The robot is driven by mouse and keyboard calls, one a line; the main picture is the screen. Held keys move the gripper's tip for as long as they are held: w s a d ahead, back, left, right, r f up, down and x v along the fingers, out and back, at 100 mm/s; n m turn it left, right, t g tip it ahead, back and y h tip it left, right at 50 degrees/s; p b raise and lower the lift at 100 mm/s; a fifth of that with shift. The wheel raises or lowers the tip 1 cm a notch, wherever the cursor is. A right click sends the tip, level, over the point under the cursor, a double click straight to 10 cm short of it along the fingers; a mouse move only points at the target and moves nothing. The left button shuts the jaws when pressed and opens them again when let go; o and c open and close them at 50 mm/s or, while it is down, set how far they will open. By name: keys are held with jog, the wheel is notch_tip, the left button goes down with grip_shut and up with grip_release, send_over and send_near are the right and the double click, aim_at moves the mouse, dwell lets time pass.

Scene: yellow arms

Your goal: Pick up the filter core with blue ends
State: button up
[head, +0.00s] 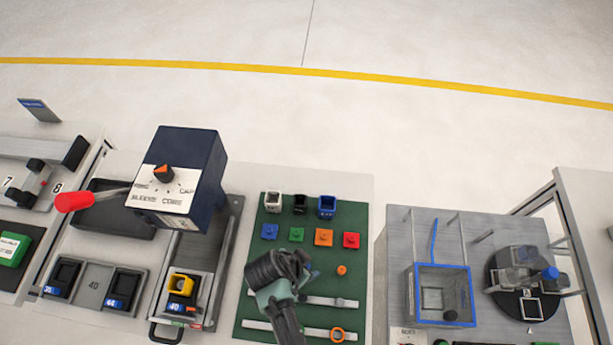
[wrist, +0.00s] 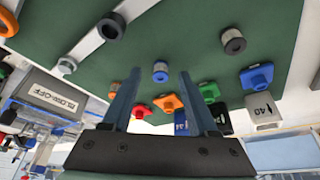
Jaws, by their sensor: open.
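The filter core with blue ends (wrist: 160,70) is a short grey cylinder standing on the green mat (wrist: 195,20) in the wrist view. My gripper (wrist: 160,78) is open. Its two dark fingers appear on either side of this core in the picture, but I cannot tell how far above it they are. No contact shows. A core with black ends (wrist: 232,40) stands to the right, and another dark-ended core (wrist: 112,26) is at upper left by a metal rail. In the head view my gripper (head: 298,268) is over the mat, and my arm hides the cores.
Red (head: 351,240), orange (head: 323,237), green (head: 296,234) and blue (head: 269,231) caps line the mat beyond my gripper, with square housings (head: 327,206) behind. A small orange piece (head: 342,270) lies right. A dark blue dial box (head: 190,170) stands tall at left.

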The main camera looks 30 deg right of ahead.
grip_shut()
dwell(0.3)
dwell(0.3)
